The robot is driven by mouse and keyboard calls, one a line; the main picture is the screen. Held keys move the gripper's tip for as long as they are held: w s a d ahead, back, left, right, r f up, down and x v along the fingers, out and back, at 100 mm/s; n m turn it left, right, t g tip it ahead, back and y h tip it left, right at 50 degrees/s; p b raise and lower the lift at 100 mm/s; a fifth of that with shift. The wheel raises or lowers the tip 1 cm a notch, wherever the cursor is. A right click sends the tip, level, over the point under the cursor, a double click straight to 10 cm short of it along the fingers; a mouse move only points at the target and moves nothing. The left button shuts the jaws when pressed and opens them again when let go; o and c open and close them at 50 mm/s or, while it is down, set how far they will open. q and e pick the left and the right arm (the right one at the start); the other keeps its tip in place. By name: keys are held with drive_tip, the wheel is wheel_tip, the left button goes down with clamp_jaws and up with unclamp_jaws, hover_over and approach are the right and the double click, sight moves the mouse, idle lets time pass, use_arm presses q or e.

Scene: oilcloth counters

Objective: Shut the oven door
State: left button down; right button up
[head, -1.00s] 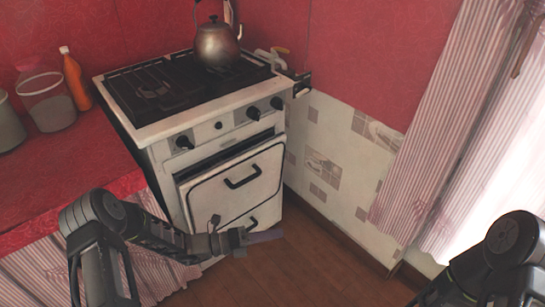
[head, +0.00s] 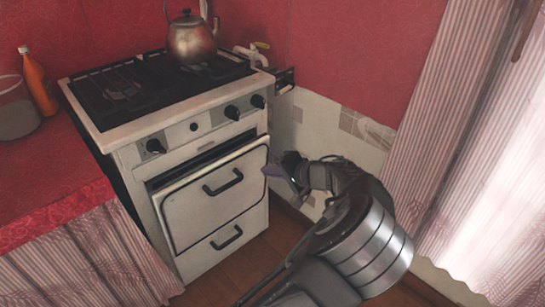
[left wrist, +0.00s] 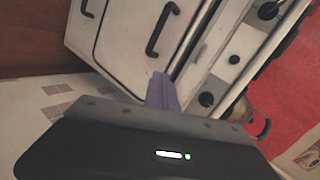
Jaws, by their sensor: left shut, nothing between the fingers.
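The white oven door (head: 213,203) with a black handle (head: 223,183) stands slightly ajar, tilted out at its top. A dark gap shows between its top edge and the stove (head: 190,120). My left gripper (head: 272,171) is shut and empty, its purple fingers beside the door's right edge near the top. In the left wrist view the shut fingers (left wrist: 162,92) point toward the upper part of the door (left wrist: 150,35). I cannot tell whether they touch it. My right gripper is not in view.
A kettle (head: 191,38) stands on the hob. A lower drawer front with a handle (head: 227,238) sits below the door. A red counter (head: 60,195) with an orange bottle (head: 38,82) is at left. A striped curtain (head: 420,150) hangs at right.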

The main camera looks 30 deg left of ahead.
use_arm(q)
drive_tip(key=w+m, duration=0.1)
drive_tip(key=r+m+t, duration=0.1)
drive_tip(key=m, duration=0.1)
drive_tip(key=shift+w+d, duration=0.2)
drive_tip(key=shift+w, duration=0.2)
drive_tip(key=shift+a+f, duration=0.1)
drive_tip(key=shift+a, duration=0.05)
drive_tip(key=b, duration=0.2)
approach(240, 153)
wheel_tip(240, 153, down, 3)
drive_tip(key=a, duration=0.2)
drive_tip(key=w+a, duration=0.1)
drive_tip(key=a, duration=0.1)
drive_tip(key=shift+w+a+f, duration=0.15)
drive_tip(key=shift+w+a, duration=0.25)
drive_tip(key=shift+a, duration=0.25)
